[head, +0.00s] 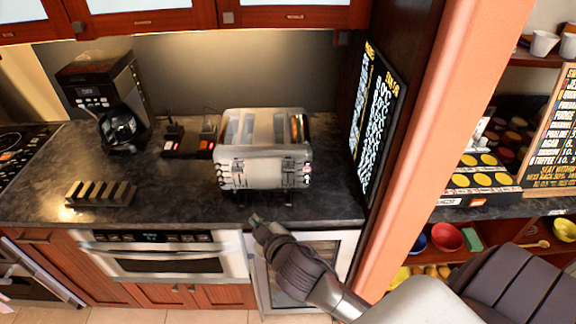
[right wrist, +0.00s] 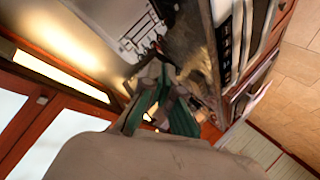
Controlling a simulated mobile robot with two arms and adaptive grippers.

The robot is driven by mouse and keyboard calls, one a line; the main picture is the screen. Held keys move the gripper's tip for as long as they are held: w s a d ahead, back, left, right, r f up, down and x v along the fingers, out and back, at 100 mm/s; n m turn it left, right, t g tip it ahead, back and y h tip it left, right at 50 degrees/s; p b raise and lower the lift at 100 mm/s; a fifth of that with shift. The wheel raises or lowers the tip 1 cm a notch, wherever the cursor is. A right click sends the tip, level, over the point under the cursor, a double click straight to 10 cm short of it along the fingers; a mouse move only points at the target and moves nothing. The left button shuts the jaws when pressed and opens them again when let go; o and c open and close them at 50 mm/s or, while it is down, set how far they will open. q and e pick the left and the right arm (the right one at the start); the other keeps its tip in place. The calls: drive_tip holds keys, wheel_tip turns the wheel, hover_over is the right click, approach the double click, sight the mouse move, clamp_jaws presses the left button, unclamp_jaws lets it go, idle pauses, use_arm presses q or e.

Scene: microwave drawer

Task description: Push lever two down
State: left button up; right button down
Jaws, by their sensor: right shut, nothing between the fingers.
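A silver toaster (head: 264,150) with several slots on top stands on the dark counter. Its levers (head: 290,172) and knobs are on the front face, too small to tell one from another clearly. Bread shows in the right-hand slot. My right gripper (head: 257,221) is in front of and below the toaster, by the counter's front edge, apart from the levers. It is shut and empty. In the right wrist view its green-padded fingers (right wrist: 150,105) are in the middle, with the toaster (right wrist: 130,30) behind them, partly cut off. My left gripper is not in view.
A coffee maker (head: 107,100) stands at the back left, with a small dark-and-red object (head: 190,143) beside it. A slotted rack (head: 101,194) lies at the front left. A pink post (head: 450,130) and menu board (head: 375,120) bound the right side. Cabinets hang above.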

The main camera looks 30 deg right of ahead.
drive_tip(key=w+a+r+n+t+y, duration=0.2)
drive_tip(key=w+a+r+n+y, duration=0.2)
drive_tip(key=a+r+n+y, duration=0.4)
drive_tip(key=w+a+r+n+t+y, duration=0.25)
drive_tip(key=a+r+n+y, duration=0.3)
drive_tip(key=r+n, duration=0.45)
wheel_tip(320, 180, down, 7)
drive_tip(key=w+d+n+g, duration=0.1)
drive_tip(key=w+n+g, duration=0.1)
drive_tip(key=n+g, duration=1)
drive_tip(key=w+d+f+n+g+h, duration=0.15)
drive_tip(key=d+f+h, duration=0.25)
drive_tip(key=d, duration=0.4)
drive_tip(key=w+d+m+g+h, duration=0.1)
drive_tip(key=d+h, duration=0.8)
drive_tip(key=d, duration=1.2)
drive_tip(key=shift+d+r+m+p, duration=0.3)
drive_tip(key=shift+d+m+p, duration=0.1)
drive_tip(key=shift+m, duration=0.25)
